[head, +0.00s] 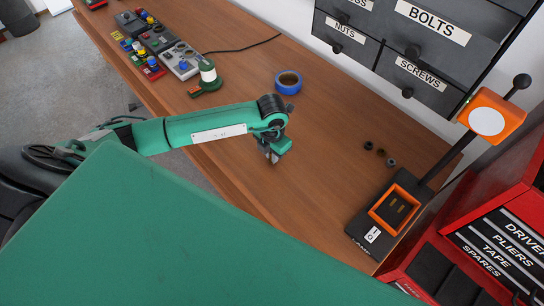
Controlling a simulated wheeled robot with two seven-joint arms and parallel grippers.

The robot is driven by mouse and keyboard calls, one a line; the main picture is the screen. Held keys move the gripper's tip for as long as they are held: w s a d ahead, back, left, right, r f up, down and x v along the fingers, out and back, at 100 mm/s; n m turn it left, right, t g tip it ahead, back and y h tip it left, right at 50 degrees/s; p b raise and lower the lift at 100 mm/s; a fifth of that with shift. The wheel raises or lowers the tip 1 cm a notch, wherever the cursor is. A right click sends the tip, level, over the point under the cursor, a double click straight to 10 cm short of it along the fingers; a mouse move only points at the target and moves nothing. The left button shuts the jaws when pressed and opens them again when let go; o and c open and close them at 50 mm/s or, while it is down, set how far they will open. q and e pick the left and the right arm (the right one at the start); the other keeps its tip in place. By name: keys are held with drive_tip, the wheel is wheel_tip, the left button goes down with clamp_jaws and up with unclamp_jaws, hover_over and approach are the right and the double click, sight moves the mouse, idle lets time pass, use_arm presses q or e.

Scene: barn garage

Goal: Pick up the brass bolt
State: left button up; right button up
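Small brass-coloured pieces (402,208) lie in the orange-rimmed tray (376,216) on the black base of the lamp-like stand at the right of the table. They look like bolts, but they are too small to tell apart surely. My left gripper (271,158) points down over the middle of the wooden table, well to the left of the tray and apart from it. Its fingers are small and partly hidden by the wrist, so I cannot tell if they are open. No object shows in them. My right gripper is not in view.
Labelled drawers (418,82) and a red tool chest (490,215) bound the right side.

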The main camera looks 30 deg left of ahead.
use_arm(q)
clamp_jaws()
drive_tip(key=shift+r, duration=0.15)
